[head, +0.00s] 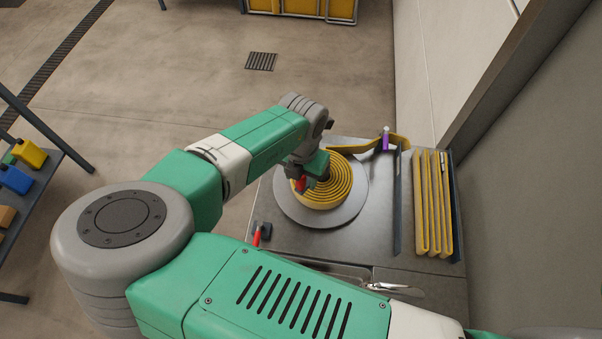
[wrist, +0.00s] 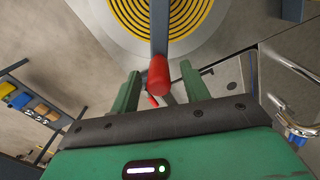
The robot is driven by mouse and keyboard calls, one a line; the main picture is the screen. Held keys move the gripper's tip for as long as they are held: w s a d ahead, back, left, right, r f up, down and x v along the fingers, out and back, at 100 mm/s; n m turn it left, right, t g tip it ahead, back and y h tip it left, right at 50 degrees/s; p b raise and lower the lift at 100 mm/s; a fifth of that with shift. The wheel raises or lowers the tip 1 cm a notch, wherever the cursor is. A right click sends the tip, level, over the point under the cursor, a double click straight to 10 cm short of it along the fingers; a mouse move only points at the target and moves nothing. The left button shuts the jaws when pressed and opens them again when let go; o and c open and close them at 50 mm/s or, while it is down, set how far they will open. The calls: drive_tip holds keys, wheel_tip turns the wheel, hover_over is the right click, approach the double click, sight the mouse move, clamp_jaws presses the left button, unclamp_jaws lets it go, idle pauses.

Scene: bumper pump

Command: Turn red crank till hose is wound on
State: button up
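The yellow hose (head: 338,185) lies in a flat coil on a round grey disc (head: 350,213) on the bench. The coil also shows at the top of the wrist view (wrist: 192,18). A hose tail (head: 365,143) runs from the coil to a purple piece (head: 386,140) at the back. The red crank handle (head: 300,185) is over the coil's left side, on a grey crank bar (wrist: 159,28). My gripper (wrist: 160,72) is open, its green fingers on either side of the red handle (wrist: 158,76), with gaps visible. The head view partly hides the fingers.
Folded yellow hose (head: 433,203) stands in a rack on the bench's right, beside a dark upright plate (head: 397,200). A red lever (head: 257,235) is at the front left bench edge. A shelf with coloured containers (head: 30,153) is far left. A wall borders the right.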

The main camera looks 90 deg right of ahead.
wheel_tip(320, 180, up, 8)
drive_tip(key=p, duration=0.4)
drive_tip(key=shift+f, duration=0.1)
